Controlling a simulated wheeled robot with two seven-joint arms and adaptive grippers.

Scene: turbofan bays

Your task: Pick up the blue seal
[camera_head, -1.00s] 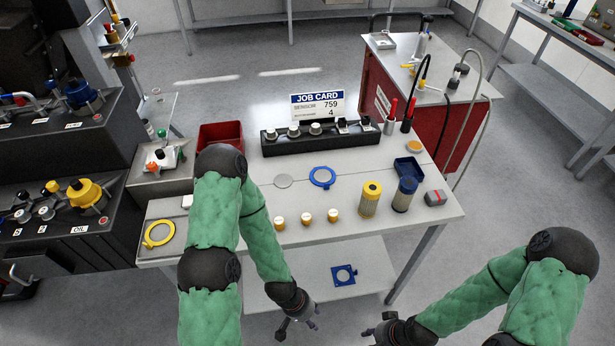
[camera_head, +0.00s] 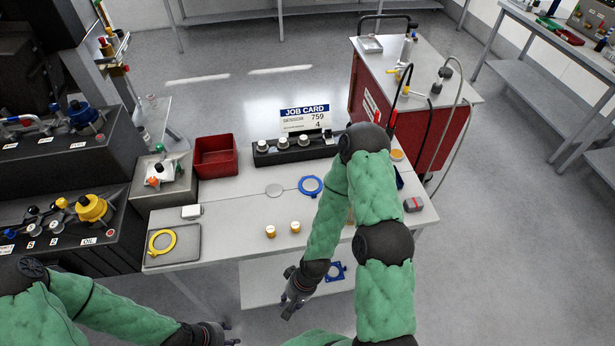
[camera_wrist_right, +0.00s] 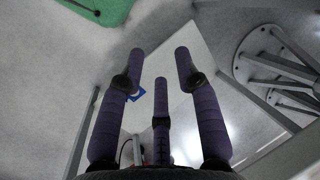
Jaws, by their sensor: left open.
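The blue seal (camera_head: 310,186), a blue ring with a small tab, lies flat on the white table, just left of my right arm. A blue square part with a round hole (camera_head: 336,271) is on the lower shelf, partly hidden by my right arm. My right gripper (camera_head: 290,310) hangs in front of the table's front edge, below the seal in the picture. In the right wrist view its fingers (camera_wrist_right: 160,80) are spread and empty, with a bit of blue (camera_wrist_right: 137,97) beyond them. My left gripper (camera_head: 230,335) is open at the bottom edge, away from the seal.
A yellow ring (camera_head: 162,243) lies on a grey tray at left. Small yellow-and-white cups (camera_head: 270,231) stand near the front edge. A red bin (camera_head: 215,155) and black block (camera_head: 265,154) stand behind. My right arm covers the table's right part.

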